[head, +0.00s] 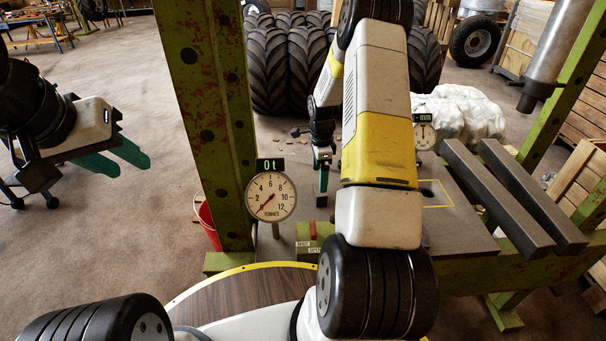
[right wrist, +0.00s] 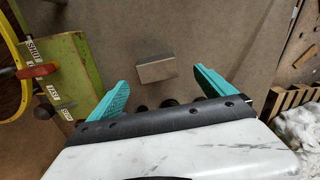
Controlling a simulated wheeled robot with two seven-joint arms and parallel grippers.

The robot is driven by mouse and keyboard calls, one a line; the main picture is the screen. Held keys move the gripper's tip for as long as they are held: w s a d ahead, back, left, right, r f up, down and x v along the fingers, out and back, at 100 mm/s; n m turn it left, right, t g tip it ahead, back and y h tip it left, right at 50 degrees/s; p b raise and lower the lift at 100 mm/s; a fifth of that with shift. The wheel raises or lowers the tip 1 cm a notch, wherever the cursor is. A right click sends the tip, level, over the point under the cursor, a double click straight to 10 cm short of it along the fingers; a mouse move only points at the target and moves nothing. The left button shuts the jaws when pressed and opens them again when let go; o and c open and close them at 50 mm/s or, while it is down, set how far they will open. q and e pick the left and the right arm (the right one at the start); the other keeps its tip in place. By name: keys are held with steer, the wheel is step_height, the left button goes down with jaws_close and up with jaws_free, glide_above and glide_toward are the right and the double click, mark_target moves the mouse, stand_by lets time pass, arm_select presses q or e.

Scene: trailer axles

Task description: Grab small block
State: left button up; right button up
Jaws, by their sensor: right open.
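In the right wrist view, the small block (right wrist: 157,69), a plain grey metal piece, lies on the grey-brown surface. My right gripper (right wrist: 161,76) is open, with one teal finger to each side of the line to the block; neither finger touches it. In the head view my right gripper (head: 322,178) shows small above the press bed, partly behind my own arm. I cannot make out the block there. My left gripper (head: 133,167) is at the far left, over the floor, with its two teal fingers apart and nothing between them.
A green press frame (head: 212,120) with a dial gauge (head: 271,197) stands left of the bed. Two long dark steel bars (head: 497,195) lie at its right. A labelled green box (right wrist: 62,75) is left in the wrist view. Tyres (head: 290,62) stand behind.

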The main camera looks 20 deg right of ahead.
steer(key=f, duration=0.7)
steer(key=shift+s+f, duration=0.15)
steer(key=shift+s, duration=0.1)
steer(key=shift+c, duration=0.2)
steer(key=shift+w+d, duration=0.1)
jaws_close()
